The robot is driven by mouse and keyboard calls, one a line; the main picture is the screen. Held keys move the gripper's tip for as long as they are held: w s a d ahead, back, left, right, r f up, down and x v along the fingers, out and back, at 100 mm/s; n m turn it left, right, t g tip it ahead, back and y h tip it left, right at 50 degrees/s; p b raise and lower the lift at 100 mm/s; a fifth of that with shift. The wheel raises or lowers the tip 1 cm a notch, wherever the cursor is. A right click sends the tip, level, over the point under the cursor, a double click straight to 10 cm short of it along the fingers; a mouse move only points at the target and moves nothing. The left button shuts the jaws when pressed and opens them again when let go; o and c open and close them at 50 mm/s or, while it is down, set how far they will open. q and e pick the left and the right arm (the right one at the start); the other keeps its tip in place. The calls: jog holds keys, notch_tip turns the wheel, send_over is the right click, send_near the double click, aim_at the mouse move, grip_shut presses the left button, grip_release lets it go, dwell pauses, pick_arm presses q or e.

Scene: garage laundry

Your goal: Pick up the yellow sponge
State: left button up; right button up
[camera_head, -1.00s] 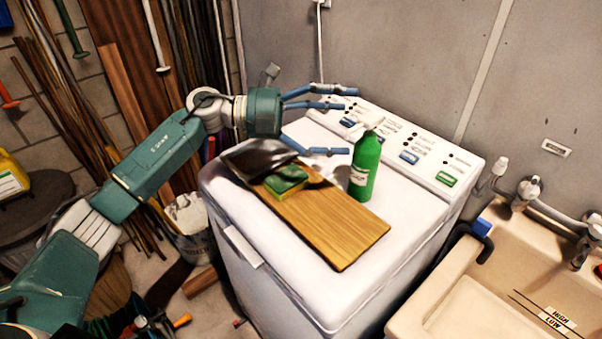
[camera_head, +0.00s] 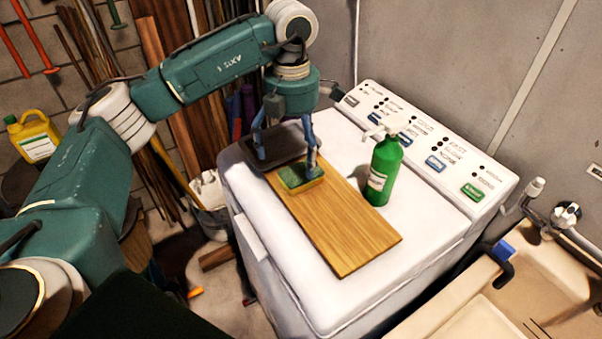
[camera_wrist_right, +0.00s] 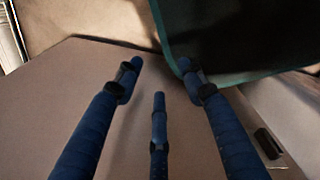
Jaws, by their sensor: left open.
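The yellow sponge (camera_head: 299,179) with a green top lies on a wooden board (camera_head: 345,228) on top of a white washing machine. A dark tray (camera_head: 275,148) sits behind the sponge. My left gripper (camera_head: 286,158) points down from above with its blue fingers spread. One finger is at the sponge's far right edge and another is over the tray to its left; I cannot tell whether they touch. My right gripper (camera_wrist_right: 158,70) shows only in the right wrist view, fingers apart and empty, away from the sponge.
The control panel (camera_head: 430,140) rises along the back. A beige sink (camera_head: 520,300) is at lower right. A bucket (camera_head: 210,205) stands on the floor left of the machine.

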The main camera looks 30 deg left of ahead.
aim_at(298, 168)
pick_arm(q)
jog(key=f+p, duration=0.1)
jog(key=f, duration=0.1)
jog(key=w+f+p, duration=0.1)
jog(key=f, duration=0.2)
jog(key=shift+w+d, duration=0.2)
jog(key=shift+f, duration=0.25)
jog(key=c, duration=0.8)
